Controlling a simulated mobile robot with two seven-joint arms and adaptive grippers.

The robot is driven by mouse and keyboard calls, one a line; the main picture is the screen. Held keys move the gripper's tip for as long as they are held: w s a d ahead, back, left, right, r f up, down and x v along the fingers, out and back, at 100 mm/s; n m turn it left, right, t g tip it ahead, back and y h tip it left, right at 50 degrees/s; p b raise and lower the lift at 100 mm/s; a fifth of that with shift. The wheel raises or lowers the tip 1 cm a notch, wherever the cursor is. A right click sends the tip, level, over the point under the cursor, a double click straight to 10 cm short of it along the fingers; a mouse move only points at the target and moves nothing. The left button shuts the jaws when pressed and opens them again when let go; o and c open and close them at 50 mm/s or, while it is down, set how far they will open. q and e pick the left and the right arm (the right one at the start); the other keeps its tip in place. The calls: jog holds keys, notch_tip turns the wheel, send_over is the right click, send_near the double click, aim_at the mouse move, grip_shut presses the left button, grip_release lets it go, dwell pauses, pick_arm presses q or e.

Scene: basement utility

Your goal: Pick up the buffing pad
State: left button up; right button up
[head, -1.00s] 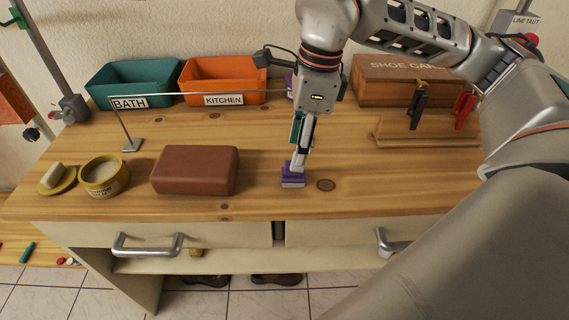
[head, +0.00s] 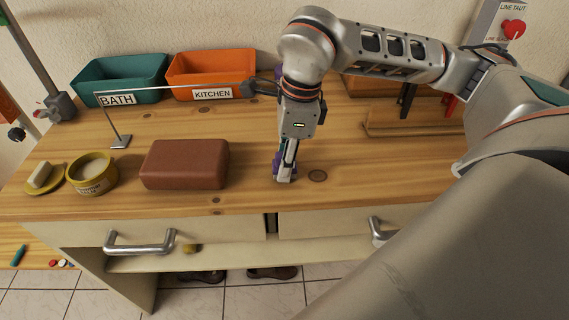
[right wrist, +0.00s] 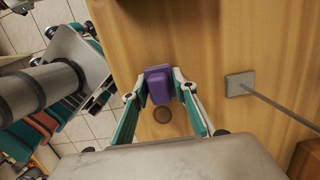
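A small purple block, which I take to be the buffing pad (head: 277,162), sits on the wooden worktop. My right gripper (head: 285,177) points straight down at it, and its fingers partly hide it in the head view. In the right wrist view the purple pad (right wrist: 158,88) lies between the two fingers of the right gripper (right wrist: 160,77). The fingers stand one on each side, with what looks like a slim gap, so the gripper looks open around the pad. The pad appears to rest on the worktop. My left gripper is not in view.
A brown block (head: 185,164) lies left of the gripper. A round tin (head: 92,174) and a yellow dish (head: 58,181) stand farther left. Teal (head: 122,80) and orange (head: 209,75) bins stand behind. A thin rod on a stand (head: 121,141) reaches towards my right wrist. A wooden rack (head: 415,131) is at right.

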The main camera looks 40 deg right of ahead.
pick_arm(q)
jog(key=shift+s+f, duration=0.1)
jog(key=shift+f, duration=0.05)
pick_arm(e)
jog(key=shift+c, duration=0.3)
jog(key=shift+r, duration=0.15)
pick_arm(q)
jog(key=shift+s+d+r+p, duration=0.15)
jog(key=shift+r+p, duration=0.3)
jog(key=shift+p, duration=0.25)
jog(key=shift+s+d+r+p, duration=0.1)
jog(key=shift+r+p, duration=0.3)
jog(key=shift+p, duration=0.3)
pick_arm(e)
notch_tip(320, 180, up, 20)
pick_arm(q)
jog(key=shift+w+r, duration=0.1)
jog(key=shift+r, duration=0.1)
pick_arm(e)
jog(key=shift+o, duration=0.8)
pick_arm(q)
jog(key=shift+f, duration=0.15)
